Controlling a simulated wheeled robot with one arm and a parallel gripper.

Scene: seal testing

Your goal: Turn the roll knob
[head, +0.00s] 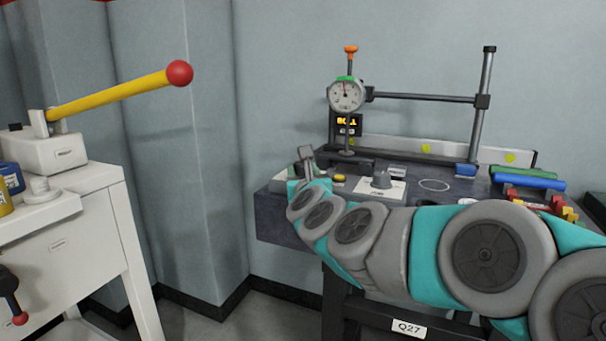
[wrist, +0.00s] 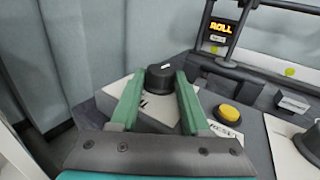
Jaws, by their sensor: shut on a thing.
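The knob (wrist: 161,76) is a short dark cylinder with a small white mark on top, on a pale plate (wrist: 113,88) in the wrist view. My gripper (wrist: 160,84) has its two green fingers on either side of the knob and is shut on it. The fingers partly cover the knob's lower part and the plate's marking, so I cannot read its label. In the head view my arm hides the knob.
Right of the knob is a yellow button (wrist: 229,113) marked RESET, then a second grey knob (head: 381,180) on a white plate. A dial gauge (head: 346,95) stands on a post behind. Coloured tools (head: 528,181) lie at the bench's right. A white machine (head: 80,230) stands left.

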